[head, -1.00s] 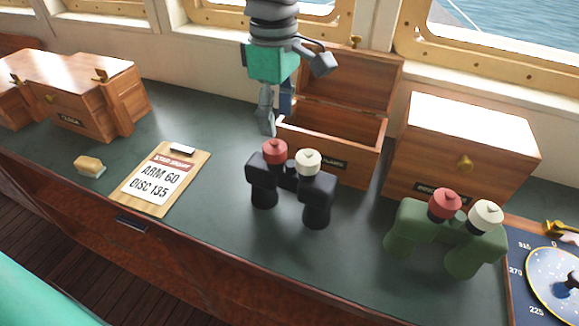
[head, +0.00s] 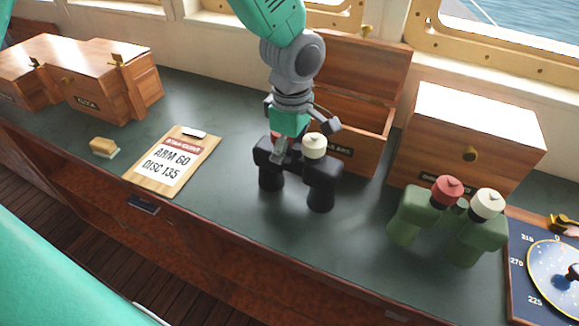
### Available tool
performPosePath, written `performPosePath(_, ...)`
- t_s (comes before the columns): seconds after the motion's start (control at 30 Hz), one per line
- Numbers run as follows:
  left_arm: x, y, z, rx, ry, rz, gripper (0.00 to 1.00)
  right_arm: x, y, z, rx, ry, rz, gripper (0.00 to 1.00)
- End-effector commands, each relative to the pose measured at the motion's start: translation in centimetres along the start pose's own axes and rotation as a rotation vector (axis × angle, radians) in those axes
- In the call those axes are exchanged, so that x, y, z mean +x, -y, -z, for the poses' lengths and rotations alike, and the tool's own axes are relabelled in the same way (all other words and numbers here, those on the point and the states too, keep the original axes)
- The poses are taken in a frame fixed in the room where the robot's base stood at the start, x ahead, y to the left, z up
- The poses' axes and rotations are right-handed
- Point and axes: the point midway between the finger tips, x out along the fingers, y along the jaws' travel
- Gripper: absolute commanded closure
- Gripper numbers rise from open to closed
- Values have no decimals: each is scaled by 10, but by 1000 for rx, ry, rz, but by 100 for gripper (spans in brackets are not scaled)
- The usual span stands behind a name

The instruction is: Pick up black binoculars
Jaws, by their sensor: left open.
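The black binoculars (head: 319,185) stand on the dark green counter in the middle of the head view. A cream cap shows on their right eyepiece; the left eyepiece with its red cap is mostly hidden behind my gripper. My left gripper (head: 305,140) comes down from the top over the binoculars. It is open, with one finger in front of the left eyepiece and the other finger to the right, near the cream cap. I cannot tell whether the fingers touch the binoculars. My right gripper is not in view.
An open wooden box (head: 362,130) stands just behind the binoculars. Green binoculars (head: 408,215) and a closed wooden box (head: 464,135) are to the right, beside a blue dial board (head: 525,262). A clipboard (head: 190,178) and a small brush-like block (head: 104,147) lie left. Counter in front is clear.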

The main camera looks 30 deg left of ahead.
Motion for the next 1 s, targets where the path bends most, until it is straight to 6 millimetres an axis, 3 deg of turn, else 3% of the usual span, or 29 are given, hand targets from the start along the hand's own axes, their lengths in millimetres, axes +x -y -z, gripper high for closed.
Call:
performPosePath(0.03,13,10,-5,6,-1,28,55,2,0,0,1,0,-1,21)
performPosePath(0.27,14,10,0,6,6,23,55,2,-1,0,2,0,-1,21)
performPosePath(0.4,14,11,3,6,10,23,100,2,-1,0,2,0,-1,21)
performPosePath(0.83,14,9,3,4,5,24,100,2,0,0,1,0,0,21)
performPosePath(1.0,-2,8,2,4,4,20,100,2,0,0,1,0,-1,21)
